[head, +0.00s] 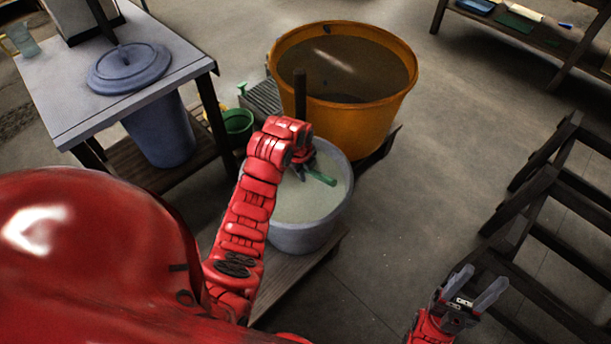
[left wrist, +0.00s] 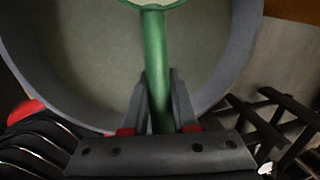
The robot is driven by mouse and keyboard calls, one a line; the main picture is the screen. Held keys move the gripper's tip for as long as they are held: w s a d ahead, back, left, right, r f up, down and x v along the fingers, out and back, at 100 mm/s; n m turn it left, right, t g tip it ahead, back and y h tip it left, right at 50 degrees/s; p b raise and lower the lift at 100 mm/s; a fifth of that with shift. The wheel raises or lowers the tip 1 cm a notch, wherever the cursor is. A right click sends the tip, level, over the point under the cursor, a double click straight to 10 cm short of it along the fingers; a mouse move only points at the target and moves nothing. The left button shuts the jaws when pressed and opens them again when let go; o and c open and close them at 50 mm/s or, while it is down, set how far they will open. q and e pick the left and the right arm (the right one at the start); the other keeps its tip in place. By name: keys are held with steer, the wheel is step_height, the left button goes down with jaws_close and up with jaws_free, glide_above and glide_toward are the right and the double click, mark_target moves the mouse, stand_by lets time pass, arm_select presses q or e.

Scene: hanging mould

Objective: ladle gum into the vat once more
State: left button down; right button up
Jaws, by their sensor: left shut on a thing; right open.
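The grey tub of pale gum (head: 322,231) stands on a low wooden platform. My left gripper (head: 302,166) is over the tub, shut on the green ladle (head: 321,178). In the left wrist view the ladle's handle (left wrist: 155,55) runs away between the fingers (left wrist: 158,92) toward its green rim at the top edge, over the pale gum. The bowl's contents and its exact height above the gum cannot be told. The orange vat (head: 394,103) stands just behind the tub, holding dark liquid. My right gripper (head: 476,294) is open and empty at the lower right.
A grey table (head: 60,101) with a round blue-grey lid (head: 129,70) is at the left. A blue bin (head: 162,135) and a small green bucket (head: 238,122) stand near it. A dark wooden rack (head: 540,190) is at the right. Floor between vat and rack is clear.

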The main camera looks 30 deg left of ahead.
arm_select(q)
steer(key=shift+w+p+v, duration=0.25)
steer(key=shift+p+v, duration=0.05)
steer(key=shift+v, duration=0.8)
steer(key=shift+w+p+v, duration=0.2)
steer(key=shift+p+v, duration=0.1)
steer(key=shift+v, duration=0.85)
steer(key=shift+d, duration=0.1)
